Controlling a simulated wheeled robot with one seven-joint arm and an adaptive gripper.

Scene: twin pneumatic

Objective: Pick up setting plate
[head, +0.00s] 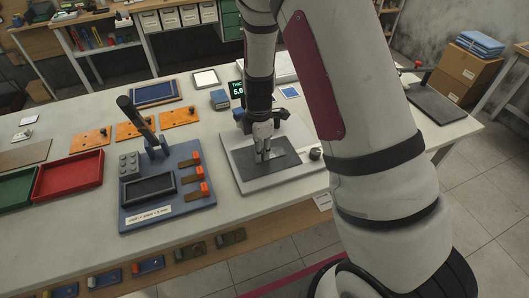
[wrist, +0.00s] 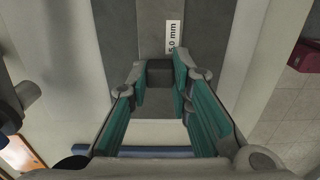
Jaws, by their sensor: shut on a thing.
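In the wrist view the plate (wrist: 150,28) is a dark strip with a white "5.0 mm" label (wrist: 174,38). A small dark block (wrist: 159,72) stands up from it. My gripper (head: 264,157) points down at the plate. In the wrist view its green-padded fingers (wrist: 160,74) are shut on the block, one on each side. Whether the plate touches the base all round is hidden.
A blue fixture (head: 140,216) with a black pocket, a lever and orange clamps stands left of the base. A small display (head: 238,90) stands behind my gripper.

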